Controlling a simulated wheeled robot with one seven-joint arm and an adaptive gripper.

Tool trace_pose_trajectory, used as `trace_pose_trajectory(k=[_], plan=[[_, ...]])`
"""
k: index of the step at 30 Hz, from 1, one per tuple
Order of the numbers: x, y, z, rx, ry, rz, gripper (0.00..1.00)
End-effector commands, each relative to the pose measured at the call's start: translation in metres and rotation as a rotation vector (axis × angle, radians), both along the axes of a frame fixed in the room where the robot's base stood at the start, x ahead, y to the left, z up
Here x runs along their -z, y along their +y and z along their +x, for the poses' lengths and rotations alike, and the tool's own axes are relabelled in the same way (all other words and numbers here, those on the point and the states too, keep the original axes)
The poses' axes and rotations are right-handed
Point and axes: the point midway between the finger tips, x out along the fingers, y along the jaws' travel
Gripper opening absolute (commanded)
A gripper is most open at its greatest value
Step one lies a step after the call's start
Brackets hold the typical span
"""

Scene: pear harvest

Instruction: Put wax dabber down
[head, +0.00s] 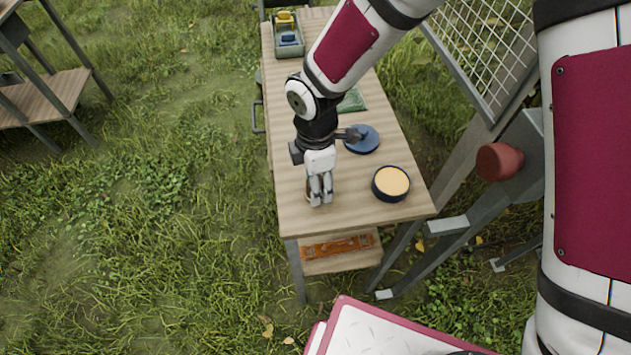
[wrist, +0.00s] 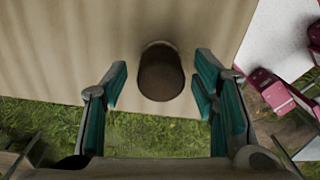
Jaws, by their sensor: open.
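The wax dabber shows in the wrist view as a dark brown, round-ended handle (wrist: 161,76), standing over the wooden table near its edge. My gripper (head: 321,199) is low over the near left part of the table, pointing down. In the wrist view its teal-padded fingers are open, one on each side of the handle, with a visible gap on both sides. The dabber's lower end is hidden under the handle. In the head view the fingers mostly hide the dabber.
The wooden table (head: 345,215) holds a black round tin of yellow-orange wax (head: 377,191) right of my gripper. Behind are a blue disc (head: 368,146), a green item (head: 352,101) and a grey tray (head: 278,50). A wire-mesh frame (head: 492,50) stands at right. The near table corner is clear.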

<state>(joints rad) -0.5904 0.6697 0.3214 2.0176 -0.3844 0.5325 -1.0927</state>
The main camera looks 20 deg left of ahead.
Motion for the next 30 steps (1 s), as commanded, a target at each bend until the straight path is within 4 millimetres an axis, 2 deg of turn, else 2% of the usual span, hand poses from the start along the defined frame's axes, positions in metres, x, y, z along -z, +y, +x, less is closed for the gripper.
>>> trace_pose_trajectory(k=[9, 15, 21, 30], plan=[[-0.064, 0.001, 0.003, 0.002, -0.003, 0.003, 0.53], [-0.097, 0.001, 0.003, 0.002, -0.002, 0.002, 0.53], [-0.111, 0.001, 0.002, 0.0, 0.0, -0.001, 0.53], [-0.112, 0.001, 0.002, 0.0, 0.001, -0.001, 0.53]])
